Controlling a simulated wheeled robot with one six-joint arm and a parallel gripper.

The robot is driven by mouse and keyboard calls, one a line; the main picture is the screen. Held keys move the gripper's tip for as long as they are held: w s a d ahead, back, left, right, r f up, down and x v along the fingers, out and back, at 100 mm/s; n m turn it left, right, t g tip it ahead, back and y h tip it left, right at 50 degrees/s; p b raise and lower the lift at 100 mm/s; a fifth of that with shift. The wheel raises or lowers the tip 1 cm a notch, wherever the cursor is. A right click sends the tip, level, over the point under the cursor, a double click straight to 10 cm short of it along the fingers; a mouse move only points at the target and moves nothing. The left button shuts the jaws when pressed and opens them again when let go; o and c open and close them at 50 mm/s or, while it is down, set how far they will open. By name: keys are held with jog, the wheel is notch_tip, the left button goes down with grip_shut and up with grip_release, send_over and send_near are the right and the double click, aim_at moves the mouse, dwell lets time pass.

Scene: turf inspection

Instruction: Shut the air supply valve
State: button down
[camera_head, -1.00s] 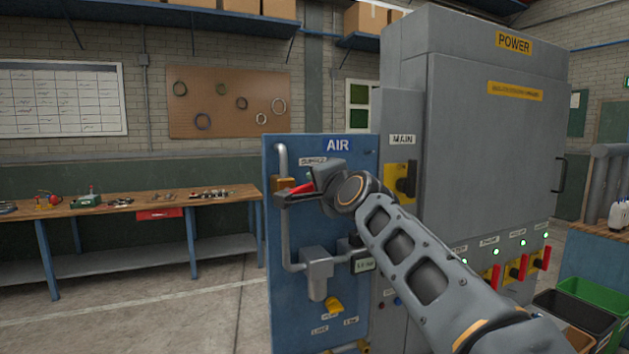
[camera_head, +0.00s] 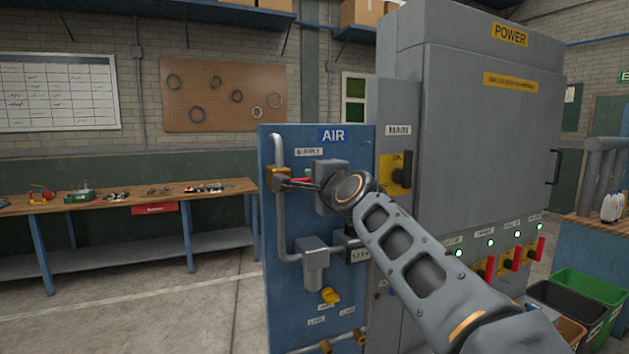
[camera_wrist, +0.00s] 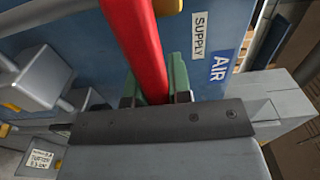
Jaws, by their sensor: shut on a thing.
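The air supply valve (camera_head: 278,180) is a brass body on the grey pipe at the upper left of the blue AIR panel, beside the SUPPLY label. Its red lever (camera_head: 301,180) points right across the panel, roughly level, in the head view. My gripper (camera_head: 312,184) is shut on this lever. In the wrist view the red lever (camera_wrist: 138,40) runs down between the green-padded fingers of my gripper (camera_wrist: 163,88). The lever's far end is hidden behind the gripper body.
The blue panel (camera_head: 335,290) also carries a grey filter unit (camera_head: 313,262), a small display (camera_head: 357,251) and a yellow knob (camera_head: 330,296). The grey POWER cabinet (camera_head: 470,150) stands close on the right. A workbench (camera_head: 110,200) is at the left, with open floor before it.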

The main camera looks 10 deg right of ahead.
jog(key=c, duration=1)
grip_release()
jog(key=shift+c, duration=0.2)
jog(key=shift+s, duration=0.1)
jog(key=b+v, duration=0.2)
jog(key=v, duration=1.1)
jog(key=shift+s+b, duration=0.35)
